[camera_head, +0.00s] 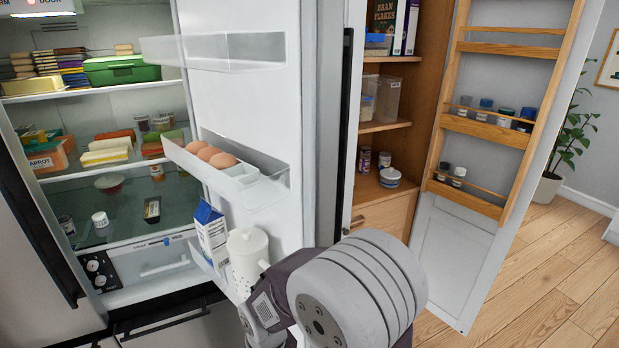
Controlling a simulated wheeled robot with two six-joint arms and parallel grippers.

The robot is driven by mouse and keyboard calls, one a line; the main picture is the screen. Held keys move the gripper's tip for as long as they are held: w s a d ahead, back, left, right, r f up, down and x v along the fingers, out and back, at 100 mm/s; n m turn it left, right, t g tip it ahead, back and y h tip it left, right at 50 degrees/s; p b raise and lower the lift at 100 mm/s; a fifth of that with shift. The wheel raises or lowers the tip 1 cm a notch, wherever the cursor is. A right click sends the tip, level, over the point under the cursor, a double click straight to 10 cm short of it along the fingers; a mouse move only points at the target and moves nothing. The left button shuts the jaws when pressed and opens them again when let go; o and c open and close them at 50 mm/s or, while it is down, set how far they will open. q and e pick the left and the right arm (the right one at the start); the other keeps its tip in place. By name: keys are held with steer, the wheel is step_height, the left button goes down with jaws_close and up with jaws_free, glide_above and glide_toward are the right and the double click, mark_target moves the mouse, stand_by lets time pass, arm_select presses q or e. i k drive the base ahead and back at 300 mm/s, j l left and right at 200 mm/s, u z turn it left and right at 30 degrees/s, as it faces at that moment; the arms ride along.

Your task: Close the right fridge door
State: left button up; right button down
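The right fridge door (245,110) stands wide open, its white inner face turned toward the lit shelves on the left. It carries clear bins: an empty upper bin (225,52), a middle bin (265,195) with brown eggs (207,153), and a low bin with a blue and white milk carton (210,232) and a white pitcher (247,255). A dark vertical strip (342,130) runs along the door's right side. A thick grey arm link of mine covers the door's lower right part. Neither gripper shows; I cannot tell whether my arm touches the door.
The fridge interior (130,200) holds food boxes and jars. Right of the door is an open wooden pantry (385,150) with cereal and jars. Its door (470,240), with wooden racks, also stands open. A potted plant (560,150) and clear wooden floor (545,270) lie at right.

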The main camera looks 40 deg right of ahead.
mark_target(267, 83)
steer(key=l+u, duration=0.1)
steer(key=l, duration=0.5)
steer(key=l+u, duration=0.15)
steer(key=l, duration=0.45)
steer(key=k+l+u, duration=0.1)
steer(key=l, duration=0.5)
steer(key=k+l+u, duration=0.15)
steer(key=l, duration=0.45)
steer(key=i+j+u, duration=0.15)
steer(key=k+j, duration=0.05)
steer(key=j, duration=0.05)
